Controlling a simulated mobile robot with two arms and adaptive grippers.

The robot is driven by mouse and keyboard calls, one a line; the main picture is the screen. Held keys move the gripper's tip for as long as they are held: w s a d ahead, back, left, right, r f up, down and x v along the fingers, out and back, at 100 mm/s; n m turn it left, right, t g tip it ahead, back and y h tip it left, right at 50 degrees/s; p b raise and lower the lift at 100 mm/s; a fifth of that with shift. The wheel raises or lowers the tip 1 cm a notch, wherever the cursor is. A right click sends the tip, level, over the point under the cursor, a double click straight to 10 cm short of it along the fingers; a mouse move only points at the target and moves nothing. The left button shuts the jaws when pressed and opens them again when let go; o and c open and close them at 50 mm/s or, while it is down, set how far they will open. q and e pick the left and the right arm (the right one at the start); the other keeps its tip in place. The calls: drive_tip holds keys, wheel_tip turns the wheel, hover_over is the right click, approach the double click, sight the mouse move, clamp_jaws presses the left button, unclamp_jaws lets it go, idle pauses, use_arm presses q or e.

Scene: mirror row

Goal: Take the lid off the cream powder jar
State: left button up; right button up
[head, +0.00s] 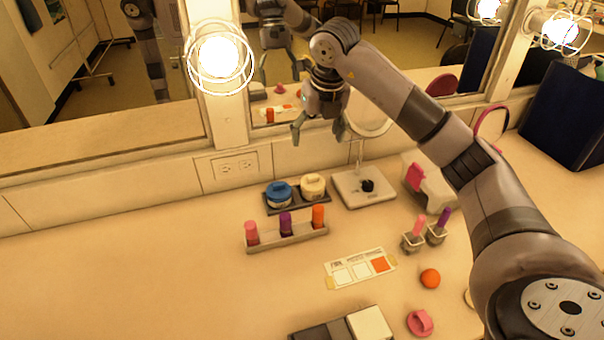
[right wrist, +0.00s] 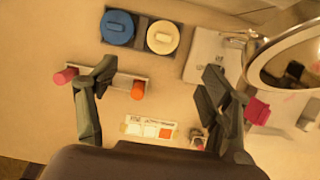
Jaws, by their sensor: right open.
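The cream powder jar (head: 313,186) stands in a dark tray (head: 297,206) at the back of the counter, to the right of a blue jar (head: 278,193). Its cream lid is on it. In the right wrist view the cream jar (right wrist: 162,37) shows from above, ahead of the fingers. My right gripper (head: 319,138) is open and empty. It hangs above and behind the jars, near the mirror, apart from them. In the right wrist view its two fingers (right wrist: 150,85) are spread wide. My left gripper is not seen, apart from possible mirror reflections.
A rack (head: 287,239) with pink, purple and orange tubes stands in front of the jars. A round mirror on a white base (head: 351,197) stands just right of them. A card (head: 346,274) lies further forward. The counter's left side is clear.

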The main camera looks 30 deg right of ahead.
approach(314, 177)
drive_tip(key=x, duration=0.2)
drive_tip(key=p+x, duration=0.1)
drive_tip(key=shift+w+a+f, duration=0.1)
drive_tip(key=shift+w+a, duration=0.2)
drive_tip(key=shift+w+d+f, duration=0.1)
drive_tip(key=shift+f, duration=0.35)
drive_tip(key=x, duration=0.2)
drive_tip(key=p+x, duration=0.1)
drive_tip(key=x, duration=0.1)
drive_tip(key=shift+d+f, duration=0.2)
drive_tip(key=shift+d, duration=0.05)
drive_tip(key=shift+w+f, duration=0.1)
drive_tip(key=shift+f, duration=0.3)
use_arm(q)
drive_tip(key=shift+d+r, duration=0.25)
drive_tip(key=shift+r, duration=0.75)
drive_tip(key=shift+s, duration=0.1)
use_arm(e)
drive_tip(key=shift+c, duration=0.6)
drive_tip(key=c, duration=0.8)
drive_tip(key=shift+c, duration=1.4)
